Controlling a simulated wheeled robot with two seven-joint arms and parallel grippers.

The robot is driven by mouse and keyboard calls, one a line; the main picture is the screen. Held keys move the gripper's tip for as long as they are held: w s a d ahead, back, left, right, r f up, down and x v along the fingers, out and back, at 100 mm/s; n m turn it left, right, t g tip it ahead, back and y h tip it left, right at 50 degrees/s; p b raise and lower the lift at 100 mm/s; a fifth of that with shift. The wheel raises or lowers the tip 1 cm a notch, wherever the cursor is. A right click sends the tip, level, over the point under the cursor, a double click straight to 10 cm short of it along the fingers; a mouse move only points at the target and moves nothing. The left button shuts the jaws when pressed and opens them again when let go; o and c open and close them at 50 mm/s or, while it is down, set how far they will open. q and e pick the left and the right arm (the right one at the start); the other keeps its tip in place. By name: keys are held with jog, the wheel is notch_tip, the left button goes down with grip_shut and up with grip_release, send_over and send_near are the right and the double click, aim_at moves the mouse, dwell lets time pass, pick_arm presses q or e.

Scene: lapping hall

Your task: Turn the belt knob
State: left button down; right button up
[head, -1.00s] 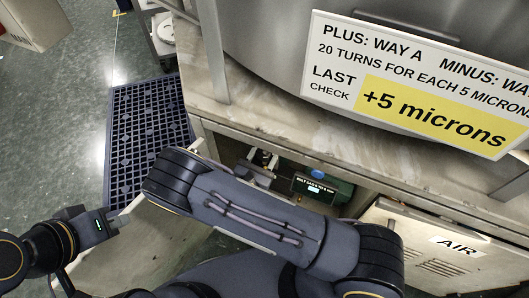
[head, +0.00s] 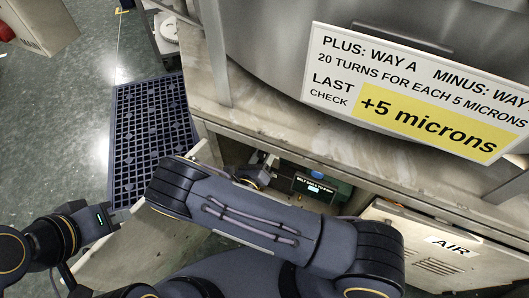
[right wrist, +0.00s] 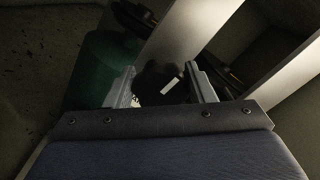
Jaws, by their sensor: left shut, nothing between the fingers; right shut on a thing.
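In the right wrist view, the belt knob (right wrist: 152,82) is dark and round with a white mark. The two fingers of my right gripper (right wrist: 163,88) stand on either side of it, shut on it. In the head view, my right gripper (head: 268,163) reaches into the open cabinet under the worktop, partly hidden by my arm. The knob cannot be made out there. My left gripper (head: 114,222) is shut and empty, close to the open cream cabinet door (head: 150,240).
A sign (head: 420,95) reads "20 turns for each 5 microns" and "last check +5 microns". The worktop (head: 300,125) overhangs the cabinet. An AIR panel (head: 425,255) is at right. A dark grid mat (head: 150,130) lies on the floor. Pale bars (right wrist: 190,35) stand near my right fingers.

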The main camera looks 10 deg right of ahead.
jog(key=shift+f+n, duration=0.1)
jog(key=shift+n, duration=0.2)
dwell(0.4)
jog(key=o, duration=1)
jog(key=shift+a, duration=0.1)
jog(key=p+v, duration=0.1)
jog(key=v, duration=0.6)
jog(key=shift+s+a, duration=0.2)
jog(key=shift+s, duration=0.15)
jog(key=shift+s, duration=0.1)
